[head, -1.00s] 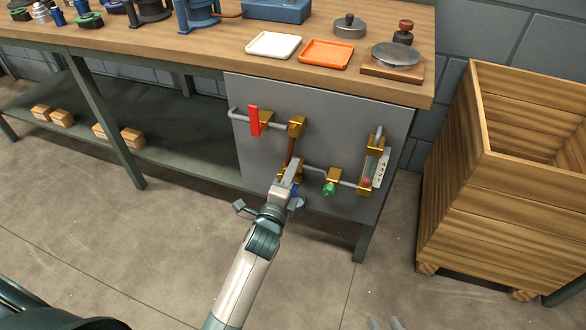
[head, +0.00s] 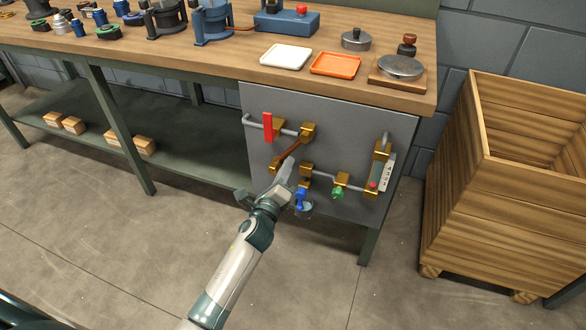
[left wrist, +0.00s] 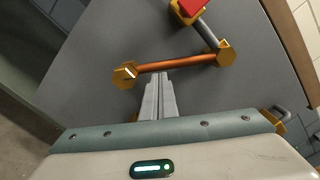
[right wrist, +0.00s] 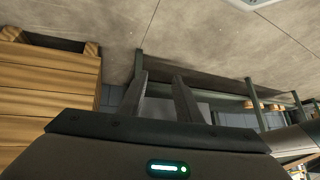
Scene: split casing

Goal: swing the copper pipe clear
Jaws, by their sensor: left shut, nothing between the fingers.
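The copper pipe (head: 290,148) slants down and left from the upper brass fitting (head: 308,132) on the grey panel. Its lower end carries a brass nut (head: 275,166), left of and apart from the lower brass fitting (head: 306,171). In the left wrist view the copper pipe (left wrist: 178,63) crosses just beyond my left fingertips. My left gripper (head: 289,162) is shut and empty, its tips beside the pipe; I cannot tell if they touch it. My right gripper (right wrist: 160,80) shows only in its wrist view, open and empty, pointing over the floor.
The grey panel (head: 345,130) also bears a red lever (head: 267,127), a blue valve handle (head: 300,199), a green knob (head: 338,193) and a sight tube at the right. A wooden crate (head: 490,190) stands to the right. The floor before the panel is clear.

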